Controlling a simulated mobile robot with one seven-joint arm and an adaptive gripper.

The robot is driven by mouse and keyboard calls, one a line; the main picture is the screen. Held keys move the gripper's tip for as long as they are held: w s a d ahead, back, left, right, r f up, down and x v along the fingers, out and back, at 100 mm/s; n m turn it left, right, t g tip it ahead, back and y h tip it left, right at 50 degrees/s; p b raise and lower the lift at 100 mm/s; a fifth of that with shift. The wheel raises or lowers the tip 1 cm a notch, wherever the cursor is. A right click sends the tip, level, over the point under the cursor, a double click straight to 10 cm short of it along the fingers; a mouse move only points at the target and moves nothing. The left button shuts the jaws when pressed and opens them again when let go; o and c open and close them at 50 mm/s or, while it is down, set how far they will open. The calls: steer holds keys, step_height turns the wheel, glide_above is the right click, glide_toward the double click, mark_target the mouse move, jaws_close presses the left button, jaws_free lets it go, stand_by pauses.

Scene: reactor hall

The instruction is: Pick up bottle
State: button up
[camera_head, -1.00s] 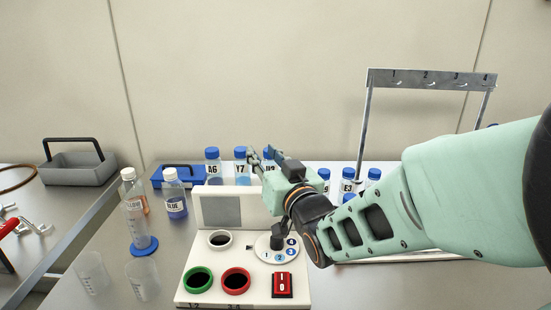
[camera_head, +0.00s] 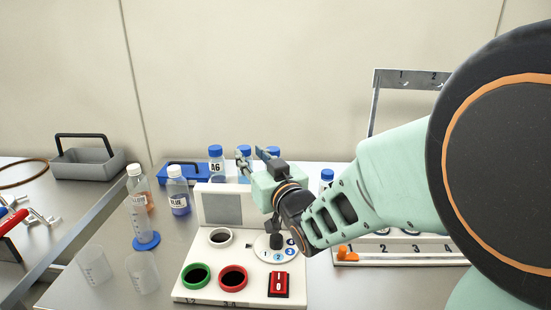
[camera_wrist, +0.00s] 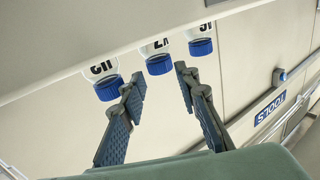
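A row of bottles with blue caps stands behind the white panel. The leftmost is bottle A6 (camera_head: 216,163); two more blue caps, the middle bottle (camera_head: 243,151) and the right one (camera_head: 273,152), show partly behind my gripper (camera_head: 251,157). My gripper is open and empty, in front of these bottles. In the wrist view the scene is upside down: three blue caps hang from the top, and the middle cap (camera_wrist: 165,65) lies between the directions of my spread fingers (camera_wrist: 160,82), apart from them. Labels there are cut off.
The white panel (camera_head: 212,287) with green and red rings, a dial and a red switch stands in front. Left are two clear bottles (camera_head: 178,202), empty beakers (camera_head: 142,272) and a grey tray (camera_head: 88,165). A metal rack (camera_head: 376,110) stands right, partly hidden by my arm.

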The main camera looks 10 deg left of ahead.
mark_target(247, 151)
steer(key=x, duration=0.5)
steer(key=shift+f, duration=0.2)
jaws_close()
steer(key=shift+r, duration=0.1)
